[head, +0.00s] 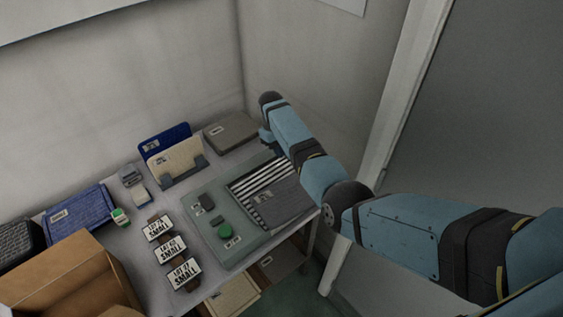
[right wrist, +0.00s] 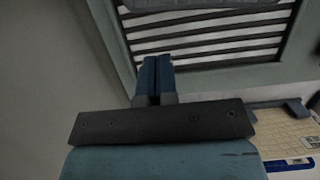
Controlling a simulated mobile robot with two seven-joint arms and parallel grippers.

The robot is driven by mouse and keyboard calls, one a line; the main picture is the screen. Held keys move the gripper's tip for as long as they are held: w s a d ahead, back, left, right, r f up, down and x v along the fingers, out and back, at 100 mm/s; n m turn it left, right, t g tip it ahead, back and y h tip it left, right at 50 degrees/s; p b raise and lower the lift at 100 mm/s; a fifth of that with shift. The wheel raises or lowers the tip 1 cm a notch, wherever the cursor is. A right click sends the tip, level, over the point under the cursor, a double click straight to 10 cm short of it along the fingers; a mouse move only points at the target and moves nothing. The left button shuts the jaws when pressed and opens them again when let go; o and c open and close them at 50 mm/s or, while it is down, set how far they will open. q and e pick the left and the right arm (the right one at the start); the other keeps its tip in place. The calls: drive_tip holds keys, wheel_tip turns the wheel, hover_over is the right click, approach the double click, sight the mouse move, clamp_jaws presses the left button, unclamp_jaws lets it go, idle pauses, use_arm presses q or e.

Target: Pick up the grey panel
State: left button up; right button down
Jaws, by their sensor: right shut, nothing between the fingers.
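A grey panel (head: 285,204) with a small label lies flat over the near right part of the black-and-white striped area of a grey-green tray (head: 208,253). Its edge also shows at the top of the right wrist view (right wrist: 200,5). My right gripper (head: 267,137) is at the far edge of the tray, partly hidden by its own arm in the head view. In the right wrist view its fingers (right wrist: 156,78) are together and empty, over the tray's rim and stripes, apart from the panel. My left gripper is not in view.
A rack (head: 199,164) holds upright beige and blue panels behind the tray. A grey-beige box (head: 231,132) lies at the back corner by the wall. Several labelled blocks (head: 171,250) stand left of the tray. A cardboard box (head: 75,275) is at the front left.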

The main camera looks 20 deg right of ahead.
drive_tip(key=v, duration=0.2)
drive_tip(key=b, duration=0.8)
hover_over(261, 176)
drive_tip(key=w+a, duration=0.1)
drive_tip(key=w, duration=0.2)
drive_tip(key=shift+n, duration=0.3)
drive_tip(key=x, duration=0.9)
drive_tip(key=shift+s+f, duration=0.15)
drive_tip(key=shift+s, duration=0.15)
drive_tip(key=s+p, duration=0.1)
drive_tip(key=s+d+p, duration=0.1)
drive_tip(key=shift+s, duration=0.3)
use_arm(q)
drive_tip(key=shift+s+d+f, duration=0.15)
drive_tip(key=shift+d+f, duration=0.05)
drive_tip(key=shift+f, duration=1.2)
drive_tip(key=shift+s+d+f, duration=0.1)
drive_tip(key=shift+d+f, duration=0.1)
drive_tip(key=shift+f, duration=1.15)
use_arm(e)
drive_tip(key=shift+s+d, duration=0.2)
drive_tip(key=shift+s, duration=0.3)
use_arm(q)
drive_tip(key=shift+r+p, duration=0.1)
drive_tip(key=shift+p, duration=0.25)
